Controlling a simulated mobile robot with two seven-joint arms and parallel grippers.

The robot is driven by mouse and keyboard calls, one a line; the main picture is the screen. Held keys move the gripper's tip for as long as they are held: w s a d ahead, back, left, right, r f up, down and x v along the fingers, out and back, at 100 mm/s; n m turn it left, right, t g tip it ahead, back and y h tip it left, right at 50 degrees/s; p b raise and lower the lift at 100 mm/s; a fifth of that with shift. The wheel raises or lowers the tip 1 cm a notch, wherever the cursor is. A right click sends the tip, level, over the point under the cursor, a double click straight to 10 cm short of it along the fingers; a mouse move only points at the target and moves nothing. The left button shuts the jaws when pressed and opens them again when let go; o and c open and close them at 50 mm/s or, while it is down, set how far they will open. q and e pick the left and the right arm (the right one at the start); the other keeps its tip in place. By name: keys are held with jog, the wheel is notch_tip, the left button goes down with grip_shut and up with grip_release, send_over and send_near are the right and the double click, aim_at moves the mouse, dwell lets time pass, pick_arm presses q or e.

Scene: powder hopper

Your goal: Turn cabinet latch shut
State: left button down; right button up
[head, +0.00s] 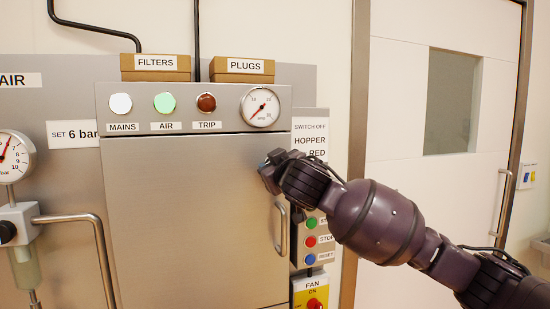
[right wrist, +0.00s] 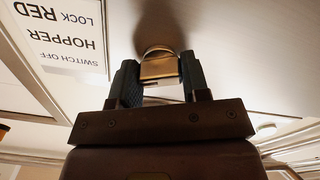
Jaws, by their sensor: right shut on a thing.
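The steel cabinet (head: 180,215) stands in the middle of the head view with its door closed against the frame. My right gripper (head: 268,170) is at the upper right part of the door, above the door handle (head: 281,228). In the right wrist view my right gripper (right wrist: 161,82) has its two dark fingers on either side of a shiny metal latch (right wrist: 158,65) and is shut on it. In the head view the gripper hides the latch, so I cannot tell how far it is turned. My left gripper is not in view.
A button box (head: 312,240) and a yellow fan switch (head: 311,292) are close to the right of the cabinet. A notice (head: 311,140) is just above my right wrist; it also shows in the wrist view (right wrist: 66,36).

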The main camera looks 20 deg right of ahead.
jog(key=shift+r+n+p, duration=0.1)
jog(key=shift+n+p, duration=0.45)
jog(key=shift+n, duration=0.45)
jog(key=shift+n+p, duration=0.45)
jog(key=shift+n, duration=0.45)
jog(key=n, duration=0.2)
jog(key=shift+n+p, duration=0.35)
jog(key=shift+n, duration=0.05)
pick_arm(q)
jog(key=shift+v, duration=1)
pick_arm(e)
jog(key=n, duration=0.6)
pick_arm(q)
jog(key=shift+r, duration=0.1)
pick_arm(e)
jog(key=shift+n, duration=0.3)
jog(key=o, duration=0.9)
